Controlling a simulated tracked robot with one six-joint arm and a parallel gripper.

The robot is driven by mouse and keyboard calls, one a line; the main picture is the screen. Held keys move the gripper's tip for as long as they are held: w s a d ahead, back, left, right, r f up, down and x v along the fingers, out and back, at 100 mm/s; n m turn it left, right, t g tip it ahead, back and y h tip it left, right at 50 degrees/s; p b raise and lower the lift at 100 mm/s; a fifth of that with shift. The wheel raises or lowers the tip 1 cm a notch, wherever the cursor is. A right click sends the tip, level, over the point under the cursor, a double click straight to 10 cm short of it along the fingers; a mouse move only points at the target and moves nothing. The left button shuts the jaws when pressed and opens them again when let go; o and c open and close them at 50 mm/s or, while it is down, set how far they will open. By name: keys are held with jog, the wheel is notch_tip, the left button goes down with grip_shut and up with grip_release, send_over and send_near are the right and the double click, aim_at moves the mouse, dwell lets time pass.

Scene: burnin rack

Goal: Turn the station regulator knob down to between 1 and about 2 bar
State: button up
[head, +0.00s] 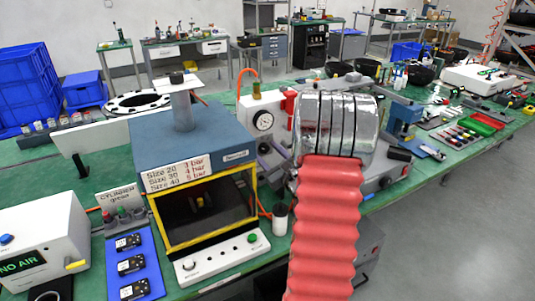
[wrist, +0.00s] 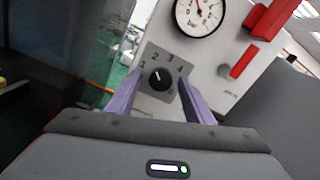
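The black regulator knob (wrist: 160,79) sits on a grey plate marked 1 to 4, on the white regulator station. Its white mark points up and slightly left, roughly toward the 2. My gripper (wrist: 160,84) is open, with its purple fingers on either side of the knob; whether they touch it I cannot tell. The round pressure gauge (wrist: 199,14) is above, with a red needle pointing up and slightly left. In the head view the gauge (head: 263,121) shows on the station (head: 245,107), while my arm's silver and red sleeves hide the knob.
A red part (wrist: 268,18) stands at the station's upper right. Left of the station is a blue-topped test chamber (head: 190,135) with a yellow-framed window and a size and bar label. A white cup (head: 280,218) stands near the chamber's right side.

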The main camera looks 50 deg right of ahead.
jog(key=v, duration=1.3)
jog(key=shift+s, duration=0.4)
jog(key=shift+s, duration=0.1)
